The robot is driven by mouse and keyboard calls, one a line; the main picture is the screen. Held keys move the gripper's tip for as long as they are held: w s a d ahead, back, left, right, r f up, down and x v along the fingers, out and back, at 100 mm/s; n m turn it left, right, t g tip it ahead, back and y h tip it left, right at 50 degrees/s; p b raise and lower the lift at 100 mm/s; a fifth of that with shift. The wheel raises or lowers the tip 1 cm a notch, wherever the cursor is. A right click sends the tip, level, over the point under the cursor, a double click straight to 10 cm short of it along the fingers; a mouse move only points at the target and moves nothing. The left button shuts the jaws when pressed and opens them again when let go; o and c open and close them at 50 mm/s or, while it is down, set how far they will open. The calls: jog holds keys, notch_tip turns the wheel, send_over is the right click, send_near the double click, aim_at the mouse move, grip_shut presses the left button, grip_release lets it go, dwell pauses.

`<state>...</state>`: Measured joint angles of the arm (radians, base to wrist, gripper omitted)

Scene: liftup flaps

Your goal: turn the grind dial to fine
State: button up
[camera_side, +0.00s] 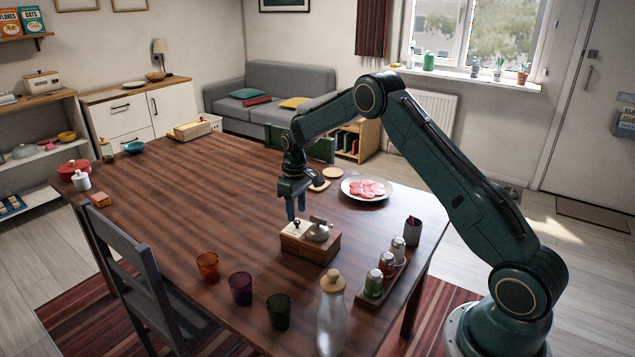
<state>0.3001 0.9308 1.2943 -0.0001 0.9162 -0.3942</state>
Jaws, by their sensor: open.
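A small wooden box (318,248) stands on the table and looks like the grinder. Its top has a pale plate (294,231) with a small dark knob, possibly the grind dial, and a rounded metal part (318,233) to the right. The dial's markings and setting are too small to read. My gripper (295,214) points down just above the pale plate, at the box's back left. Its jaws are open and nothing shows between them. I cannot tell whether the fingertips touch the knob.
A plate of pink slices (367,189) is behind right. A rack with several jars (380,280) and a dark cup (413,231) stand to the right. A stoppered bottle (331,318) and coloured glasses (240,289) are in front. The table's left middle (190,205) is clear.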

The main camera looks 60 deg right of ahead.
notch_tip(320, 180, up, 11)
dwell(0.4)
jog(key=shift+r, duration=0.1)
notch_tip(320, 180, up, 10)
jog(key=t, duration=0.1)
send_over(297, 222)
jog(key=s+a, duration=0.6)
jog(key=s+a+r+t, duration=0.2)
jog(key=s+a+r, duration=0.4)
jog(key=s, duration=0.4)
jog(key=s+a+t, duration=0.1)
jog(key=s+a, duration=0.1)
jog(key=s, duration=0.8)
jog(key=s+a+f+m+t, duration=0.1)
jog(key=s+a, duration=0.1)
jog(key=s, duration=0.9)
jog(key=shift+a+f+t, duration=0.3)
jog(key=shift+a, duration=0.1)
